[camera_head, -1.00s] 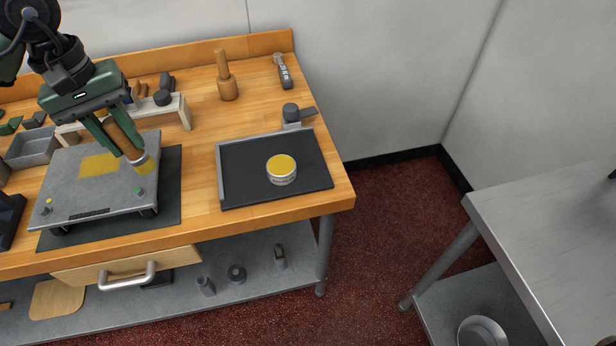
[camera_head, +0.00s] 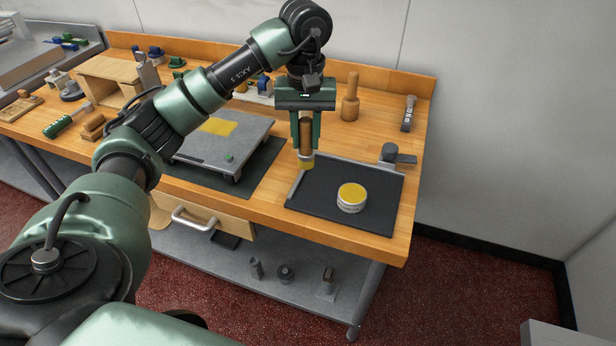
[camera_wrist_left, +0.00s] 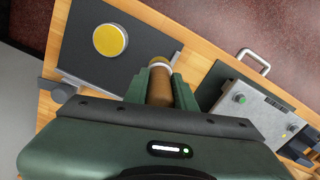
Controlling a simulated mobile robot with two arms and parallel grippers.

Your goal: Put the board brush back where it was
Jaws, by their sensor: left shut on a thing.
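The board brush (camera_head: 306,136) has a brown wooden handle, a metal band and yellowish bristles. My left gripper (camera_head: 306,122) is shut on its handle and holds it upright, bristles down, by the left edge of the dark tray (camera_head: 376,217). I cannot tell whether the bristles touch anything. In the left wrist view the brush (camera_wrist_left: 159,84) sits between the fingers of the gripper (camera_wrist_left: 160,90). A round tin with a yellow top (camera_head: 351,197) stands on the tray. My right gripper is not in view.
A grey plate device (camera_head: 222,150) with a yellow patch stands on a dark mat left of the brush. A wooden pestle-like tool (camera_head: 350,98), a grey-handled tool (camera_head: 408,113) and a dark-knobbed clamp (camera_head: 390,153) stand behind the tray. A drawer handle (camera_head: 193,219) juts out below.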

